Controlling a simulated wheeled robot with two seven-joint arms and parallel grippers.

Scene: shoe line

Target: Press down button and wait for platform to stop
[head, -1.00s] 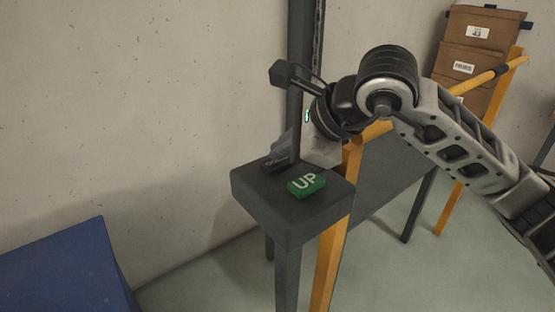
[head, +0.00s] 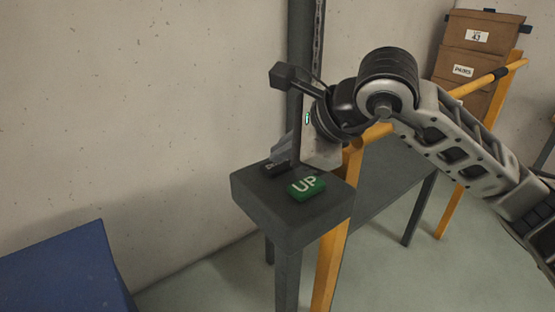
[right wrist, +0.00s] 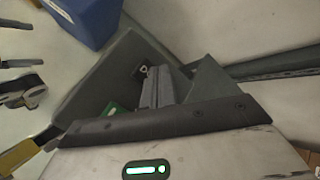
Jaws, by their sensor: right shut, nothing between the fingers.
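The green UP button (head: 306,186) sits on top of a dark grey pedestal (head: 262,200); its edge also shows in the right wrist view (right wrist: 114,108). A dark button (head: 275,168) with pale lettering lies behind it, partly hidden by my fingers. It also shows in the right wrist view (right wrist: 141,72), beside my fingertips. My right gripper (head: 281,153) is shut and empty, its fingers pointing down just above the dark button. In the right wrist view the shut fingers (right wrist: 157,86) reach over the pedestal top. I cannot tell whether they touch the button. My left gripper is not in view. No platform is clearly recognisable.
A dark vertical post (head: 300,60) stands behind the pedestal near the wall. A yellow rail (head: 470,86) runs right, with brown boxes (head: 470,55) behind it. A blue block (head: 65,268) stands at lower left. The floor between is clear.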

